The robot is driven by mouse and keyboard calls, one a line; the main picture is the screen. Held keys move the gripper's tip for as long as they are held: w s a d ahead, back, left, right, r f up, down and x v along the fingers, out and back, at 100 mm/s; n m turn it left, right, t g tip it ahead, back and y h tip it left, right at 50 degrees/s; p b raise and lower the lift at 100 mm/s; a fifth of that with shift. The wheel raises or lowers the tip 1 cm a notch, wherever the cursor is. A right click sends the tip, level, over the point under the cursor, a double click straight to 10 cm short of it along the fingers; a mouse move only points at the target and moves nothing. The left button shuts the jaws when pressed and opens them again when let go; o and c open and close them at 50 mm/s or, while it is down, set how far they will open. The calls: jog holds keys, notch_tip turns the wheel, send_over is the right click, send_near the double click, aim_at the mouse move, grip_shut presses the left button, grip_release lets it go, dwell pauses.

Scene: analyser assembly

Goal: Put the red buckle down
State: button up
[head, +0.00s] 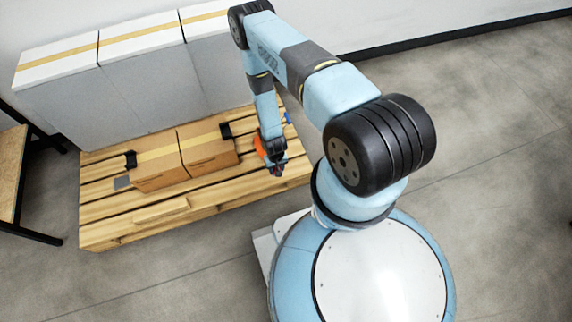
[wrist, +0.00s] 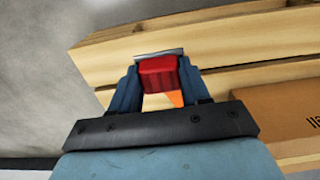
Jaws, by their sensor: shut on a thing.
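The red buckle (wrist: 158,72) shows in the wrist view between the two blue fingers of my gripper (wrist: 157,85), which is shut on it. A thin grey metal edge lies along the buckle's far side. A bit of orange (wrist: 175,98) shows just below the buckle between the fingers. In the head view my gripper (head: 275,168) is low over the right part of the wooden pallet (head: 200,207), and the buckle is too small there to make out clearly. I cannot tell whether the buckle touches the slats.
Brown cardboard boxes (head: 208,146) with tape stand on the pallet left of my gripper, with black corner pieces beside them. Tall white-grey boxes (head: 150,85) stand behind. An orange piece (head: 259,147) is beside my gripper. The pallet's front slats are mostly clear.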

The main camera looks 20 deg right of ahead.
jog(key=w+d+f, duration=0.1)
jog(key=f, duration=0.1)
jog(key=w+d+f, duration=0.4)
jog(key=f, duration=0.1)
jog(key=shift+w+d, duration=0.25)
jog(key=shift+w+d+f, duration=0.1)
jog(key=shift+w+f, duration=0.05)
jog(key=shift+f, duration=1.5)
jog(key=shift+f, duration=0.1)
jog(key=o, duration=1.1)
notch_tip(320, 180, up, 12)
